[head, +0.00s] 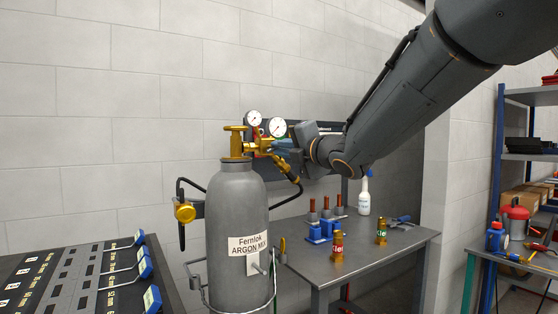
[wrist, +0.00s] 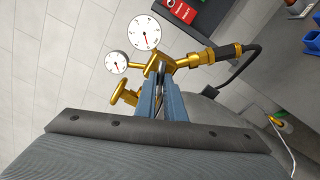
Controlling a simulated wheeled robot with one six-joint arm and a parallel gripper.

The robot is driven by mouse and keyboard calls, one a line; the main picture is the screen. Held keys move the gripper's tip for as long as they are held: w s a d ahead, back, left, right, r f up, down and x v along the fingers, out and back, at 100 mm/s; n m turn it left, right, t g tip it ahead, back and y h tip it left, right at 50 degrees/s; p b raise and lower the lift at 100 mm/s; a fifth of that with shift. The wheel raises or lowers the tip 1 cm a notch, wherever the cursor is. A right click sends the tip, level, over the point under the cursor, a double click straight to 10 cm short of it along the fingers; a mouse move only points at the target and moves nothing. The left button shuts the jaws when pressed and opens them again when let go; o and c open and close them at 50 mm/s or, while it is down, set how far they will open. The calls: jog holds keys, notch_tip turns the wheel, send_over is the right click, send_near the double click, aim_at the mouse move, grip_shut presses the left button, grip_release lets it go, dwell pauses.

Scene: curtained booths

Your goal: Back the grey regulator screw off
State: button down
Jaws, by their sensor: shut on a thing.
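The brass regulator (head: 264,144) is mounted at the top of a grey gas cylinder (head: 236,205) labelled Argon Mix. It carries two white dial gauges (head: 277,127), which also show in the wrist view (wrist: 144,34). My gripper (head: 284,147) reaches in from the right at the regulator's front. In the wrist view its two blue-grey fingers (wrist: 160,92) are shut on the grey regulator screw (wrist: 160,88), of which only a narrow part shows between them. The rest of the screw is hidden by the fingers. A brass valve handle (head: 236,130) stands on top of the cylinder.
A dark hose with a brass fitting (wrist: 208,56) leaves the regulator close to my fingers. A grey bench (head: 335,262) at right holds a white bottle (head: 364,197), blue blocks and brass fittings. A dark panel with blue handles (head: 95,283) stands lower left.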

dwell(0.3)
jog(key=n+b, duration=0.3)
jog(key=b, duration=0.2)
jog(key=shift+n, duration=0.4)
jog(key=c, duration=1.8)
grip_release()
jog(key=shift+o, duration=0.2)
